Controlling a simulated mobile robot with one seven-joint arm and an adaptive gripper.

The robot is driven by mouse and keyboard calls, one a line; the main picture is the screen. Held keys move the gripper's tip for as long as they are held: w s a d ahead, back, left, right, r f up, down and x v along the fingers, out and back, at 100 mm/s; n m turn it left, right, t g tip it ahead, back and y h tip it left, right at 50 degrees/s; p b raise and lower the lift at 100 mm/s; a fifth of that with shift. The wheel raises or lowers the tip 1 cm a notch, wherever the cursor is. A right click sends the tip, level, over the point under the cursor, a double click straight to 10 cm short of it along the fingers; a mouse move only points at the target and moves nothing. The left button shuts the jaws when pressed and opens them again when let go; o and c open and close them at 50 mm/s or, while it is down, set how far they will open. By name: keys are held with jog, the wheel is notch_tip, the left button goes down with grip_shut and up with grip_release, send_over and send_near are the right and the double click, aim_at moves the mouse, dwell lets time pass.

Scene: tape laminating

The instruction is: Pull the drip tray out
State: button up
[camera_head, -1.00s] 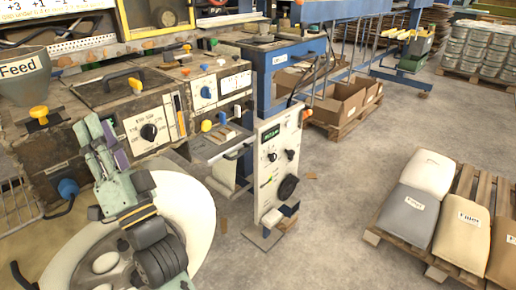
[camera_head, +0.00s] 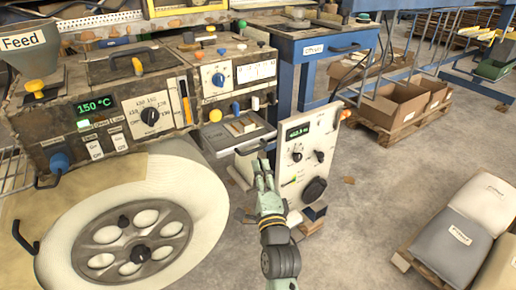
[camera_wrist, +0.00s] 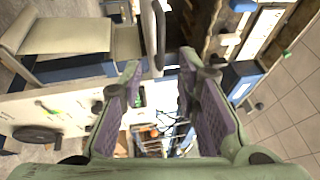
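A grey metal tray (camera_head: 222,138), which I take to be the drip tray, sits low in the front of the machine, below the coloured knobs. It has a dark bar handle (camera_head: 250,149) at its front edge. My gripper (camera_head: 263,168) is just in front of and below this handle in the head view. In the wrist view my gripper (camera_wrist: 160,68) is open, with two purple-padded fingers apart and nothing between the pads. A dark bar handle (camera_wrist: 160,30) shows just beyond the fingertips. Contact cannot be told.
A white control panel (camera_head: 305,155) stands close to the right of my gripper. A large white roll (camera_head: 195,195) is at the left. A blue table (camera_head: 310,75) and cardboard boxes (camera_head: 400,105) stand behind.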

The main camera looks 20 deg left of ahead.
aim_at(255, 149)
jog(key=p+x, duration=0.1)
jog(key=x, duration=0.8)
jog(key=shift+s+p, duration=0.1)
jog(key=shift+p, duration=0.25)
jog(key=shift+c, duration=0.2)
grip_shut()
